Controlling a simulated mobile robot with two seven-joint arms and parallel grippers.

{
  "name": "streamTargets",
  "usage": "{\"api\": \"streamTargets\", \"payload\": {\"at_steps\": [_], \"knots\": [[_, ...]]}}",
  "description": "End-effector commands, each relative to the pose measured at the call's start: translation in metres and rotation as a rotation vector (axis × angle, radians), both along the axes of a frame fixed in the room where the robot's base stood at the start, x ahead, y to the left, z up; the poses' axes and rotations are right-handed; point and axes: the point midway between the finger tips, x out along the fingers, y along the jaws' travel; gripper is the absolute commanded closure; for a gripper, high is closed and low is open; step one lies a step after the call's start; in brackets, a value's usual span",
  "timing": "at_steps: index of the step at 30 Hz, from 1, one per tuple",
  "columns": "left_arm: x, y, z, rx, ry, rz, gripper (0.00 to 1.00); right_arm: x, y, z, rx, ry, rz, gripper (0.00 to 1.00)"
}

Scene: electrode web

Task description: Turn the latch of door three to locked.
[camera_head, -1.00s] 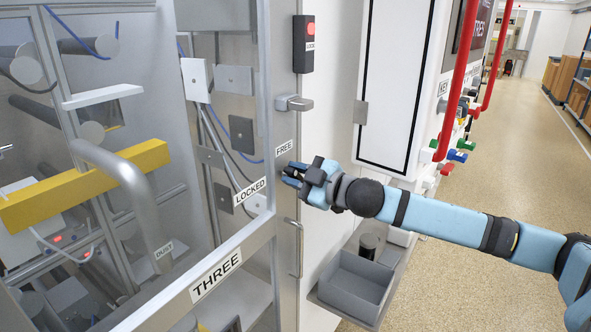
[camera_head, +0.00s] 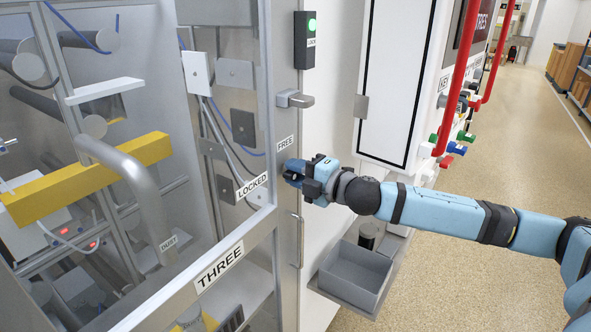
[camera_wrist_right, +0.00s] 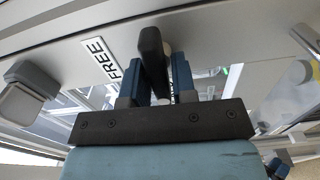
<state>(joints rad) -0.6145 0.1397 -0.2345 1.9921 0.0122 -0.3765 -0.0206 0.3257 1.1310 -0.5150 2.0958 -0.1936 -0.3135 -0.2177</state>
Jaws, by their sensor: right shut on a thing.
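Door three is the framed clear door at the left, with a THREE label (camera_head: 218,268). The FREE label (camera_wrist_right: 99,60) is left of the fingers there. In the head view the gripper hides the latch. The lamp box (camera_head: 307,40) above shows green. My left gripper is not in view.
A grey open bin (camera_head: 355,278) is below my right arm. Red pipes and coloured valves (camera_head: 449,147) are to the right. The floor at the right is clear.

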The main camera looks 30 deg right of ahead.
Motion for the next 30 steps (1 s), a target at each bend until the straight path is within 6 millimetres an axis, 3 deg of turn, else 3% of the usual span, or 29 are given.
{"api": "streamTargets", "payload": {"at_steps": [19,20,22,30], "knots": [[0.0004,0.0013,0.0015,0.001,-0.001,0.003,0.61,-0.0001,0.0002,-0.0007,-0.049,-0.02,0.001,0.98],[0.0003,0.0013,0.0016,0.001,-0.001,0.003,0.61,-0.0001,0.0002,-0.0007,-0.049,-0.02,0.001,0.72],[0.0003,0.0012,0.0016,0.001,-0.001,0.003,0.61,-0.0001,0.0002,-0.0007,-0.049,-0.02,0.001,0.58],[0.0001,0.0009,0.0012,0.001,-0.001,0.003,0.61,-0.0004,0.0,-0.0009,-0.048,-0.02,0.0,0.58]]}}
